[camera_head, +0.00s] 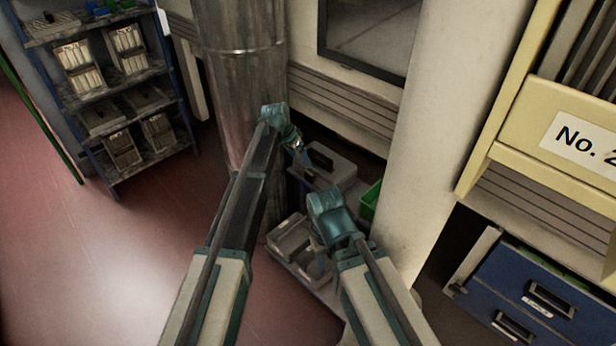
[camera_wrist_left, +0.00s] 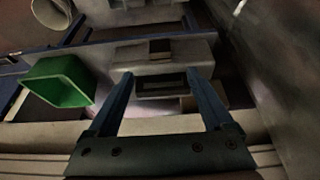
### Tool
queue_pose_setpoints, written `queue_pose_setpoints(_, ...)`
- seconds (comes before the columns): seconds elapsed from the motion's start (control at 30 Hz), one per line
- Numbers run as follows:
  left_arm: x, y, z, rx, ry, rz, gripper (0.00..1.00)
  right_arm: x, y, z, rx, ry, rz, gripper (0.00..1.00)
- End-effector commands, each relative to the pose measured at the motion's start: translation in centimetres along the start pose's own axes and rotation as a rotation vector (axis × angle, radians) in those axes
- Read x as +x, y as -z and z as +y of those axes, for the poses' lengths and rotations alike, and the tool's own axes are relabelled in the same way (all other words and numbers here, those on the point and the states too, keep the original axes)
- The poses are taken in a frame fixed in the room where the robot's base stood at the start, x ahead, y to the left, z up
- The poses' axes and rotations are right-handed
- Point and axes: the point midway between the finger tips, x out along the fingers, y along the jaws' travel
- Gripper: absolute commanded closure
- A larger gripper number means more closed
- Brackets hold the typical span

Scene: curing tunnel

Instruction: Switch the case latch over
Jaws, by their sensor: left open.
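A pale grey case (camera_head: 334,168) with a dark handle or recess on top lies on a shelf beside the metal column in the head view. In the left wrist view the case (camera_wrist_left: 195,52) spans the middle, with a small brown-black block, possibly the latch (camera_wrist_left: 160,49), on its top and a dark rectangular opening below that. My left gripper (camera_head: 302,156) is over the left side of the case; in its wrist view the fingers (camera_wrist_left: 160,76) are spread apart with nothing between them. I cannot tell whether they touch the case. My right gripper (camera_head: 318,248) is lower, mostly hidden by its wrist.
A green bin (camera_head: 370,200) stands right of the case, and also shows in the wrist view (camera_wrist_left: 60,82). The thick metal column (camera_head: 240,70) is close to my left arm. A pale wall post (camera_head: 425,150) stands to the right. Grey trays (camera_head: 290,238) lie below.

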Motion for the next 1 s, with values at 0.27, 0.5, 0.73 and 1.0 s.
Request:
queue_pose_setpoints(0.27,5.0,-0.2,0.0,0.001,0.000,0.000,0.15,4.6,0.3,-0.4,0.000,0.000,0.000,0.50)
queue_pose_setpoints(0.5,8.7,-0.2,0.0,0.000,0.000,0.000,0.15,8.0,0.5,-0.7,-0.001,-0.004,0.000,0.50)
queue_pose_setpoints(0.73,11.2,-0.1,0.0,0.000,0.000,0.000,0.15,10.3,0.6,-0.8,-0.003,-0.009,0.001,0.50)
queue_pose_setpoints(1.0,11.4,0.0,0.0,0.000,0.000,0.000,0.15,10.4,0.6,-0.8,-0.003,-0.011,0.001,0.50)
